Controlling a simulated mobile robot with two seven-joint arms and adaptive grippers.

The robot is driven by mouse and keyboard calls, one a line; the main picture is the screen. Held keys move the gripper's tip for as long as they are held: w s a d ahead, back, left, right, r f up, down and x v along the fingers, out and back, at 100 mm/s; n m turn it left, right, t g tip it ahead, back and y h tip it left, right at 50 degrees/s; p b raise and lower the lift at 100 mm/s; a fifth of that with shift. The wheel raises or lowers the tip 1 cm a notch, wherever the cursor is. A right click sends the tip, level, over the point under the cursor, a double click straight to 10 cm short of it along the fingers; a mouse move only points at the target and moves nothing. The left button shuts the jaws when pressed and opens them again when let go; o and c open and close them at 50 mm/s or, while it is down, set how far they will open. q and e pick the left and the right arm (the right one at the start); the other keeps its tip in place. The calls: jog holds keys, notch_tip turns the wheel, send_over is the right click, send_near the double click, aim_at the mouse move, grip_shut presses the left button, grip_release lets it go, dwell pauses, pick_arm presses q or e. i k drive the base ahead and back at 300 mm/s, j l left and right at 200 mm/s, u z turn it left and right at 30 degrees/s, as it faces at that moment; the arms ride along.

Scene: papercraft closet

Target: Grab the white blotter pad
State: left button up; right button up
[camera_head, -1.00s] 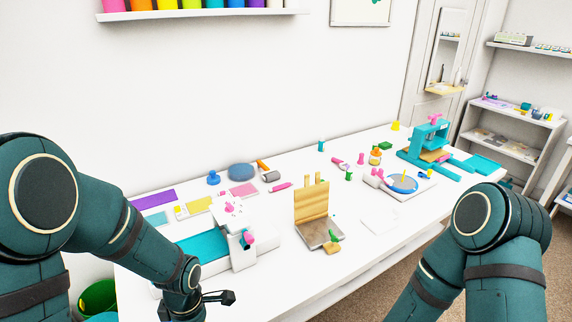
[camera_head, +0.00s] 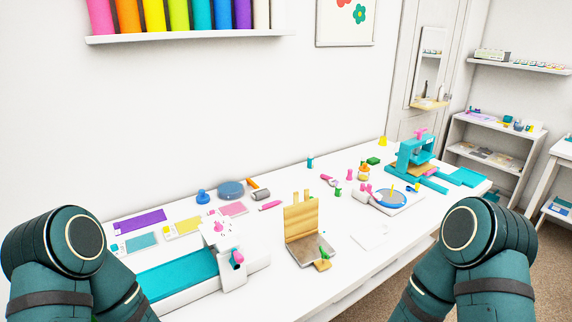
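A thin white square pad (camera_head: 371,236), likely the blotter pad, lies flat on the white table (camera_head: 290,281) near its front edge. It is right of the wooden stand and in front of the blue round disc. Nothing lies on it, and its white barely stands out from the tabletop. My left and right arms come in at the lower corners, bent downward. Both grippers are below the picture, so neither shows, and neither arm is near the pad.
A wooden upright stand on a grey base (camera_head: 301,221) is left of the pad. The blue disc on a white board (camera_head: 391,198) is behind it. A teal press (camera_head: 415,153) stands at the far right, a teal-bedded machine (camera_head: 180,273) at left. Open tabletop surrounds the pad.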

aim_at(368, 238)
jog(key=i+l, duration=0.15)
jog(key=l, duration=0.25)
jog(key=i+l, duration=0.15)
jog(key=l, duration=0.25)
jog(key=i+l, duration=0.15)
jog(key=l, duration=0.2)
jog(key=i+l, duration=0.1)
jog(key=l, duration=0.3)
jog(key=i+l, duration=0.15)
jog(key=l, duration=0.25)
jog(key=i+l, duration=0.15)
jog(key=l, duration=0.25)
